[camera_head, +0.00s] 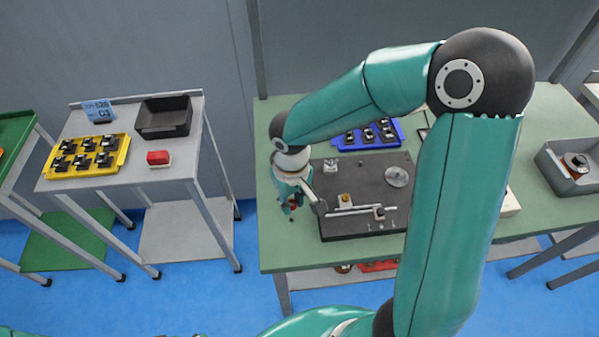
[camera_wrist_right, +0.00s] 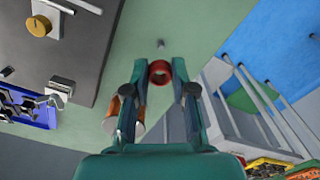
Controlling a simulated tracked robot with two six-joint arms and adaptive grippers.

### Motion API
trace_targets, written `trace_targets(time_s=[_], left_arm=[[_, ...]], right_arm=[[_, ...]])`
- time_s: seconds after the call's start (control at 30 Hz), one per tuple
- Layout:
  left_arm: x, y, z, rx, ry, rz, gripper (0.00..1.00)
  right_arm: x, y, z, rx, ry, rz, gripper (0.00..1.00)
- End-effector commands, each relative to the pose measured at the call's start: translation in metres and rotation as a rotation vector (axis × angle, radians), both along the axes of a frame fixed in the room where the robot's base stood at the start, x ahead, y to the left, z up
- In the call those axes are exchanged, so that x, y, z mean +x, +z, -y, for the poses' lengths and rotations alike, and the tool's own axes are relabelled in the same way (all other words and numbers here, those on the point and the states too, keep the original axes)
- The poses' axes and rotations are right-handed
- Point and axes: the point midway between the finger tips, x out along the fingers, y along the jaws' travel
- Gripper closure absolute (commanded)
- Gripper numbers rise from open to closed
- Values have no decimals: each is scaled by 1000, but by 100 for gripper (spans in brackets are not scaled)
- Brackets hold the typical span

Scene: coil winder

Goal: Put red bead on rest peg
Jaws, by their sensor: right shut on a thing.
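The red bead (camera_wrist_right: 160,72), a ring with a visible hole, sits between the fingertips of my right gripper (camera_wrist_right: 160,76) in the wrist view. The gripper is shut on it. In the head view my right gripper (camera_head: 290,204) hangs over the left part of the green table, left of the black winder plate; the bead is too small there to make out clearly. A small grey peg (camera_wrist_right: 160,43), probably the rest peg, stands on the green surface just beyond the bead in the wrist view. Bead and peg look apart. My left gripper is out of view.
The black winder plate (camera_head: 333,228) carries a rod and small fittings. A blue tray (camera_head: 348,143) lies behind it. A copper-coloured cylinder (camera_wrist_right: 126,117) shows beside the gripper. A side table (camera_head: 187,158) holds a yellow tray (camera_head: 62,166), a black bin (camera_head: 164,122) and a red-topped block (camera_head: 158,158).

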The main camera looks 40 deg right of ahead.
Motion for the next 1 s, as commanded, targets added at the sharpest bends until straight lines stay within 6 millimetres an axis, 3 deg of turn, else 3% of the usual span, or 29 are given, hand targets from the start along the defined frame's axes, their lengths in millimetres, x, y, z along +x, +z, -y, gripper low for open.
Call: trace_targets(time_s=[0.17, 0.6, 1.0], left_arm=[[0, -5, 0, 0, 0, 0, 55], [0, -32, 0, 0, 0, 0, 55], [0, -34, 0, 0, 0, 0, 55]], right_arm=[[1, -5, -2, 1, 5, 0, 85], [0, -42, 0, 1, -2, 0, 85], [0, -46, 0, 1, -3, 0, 85]])
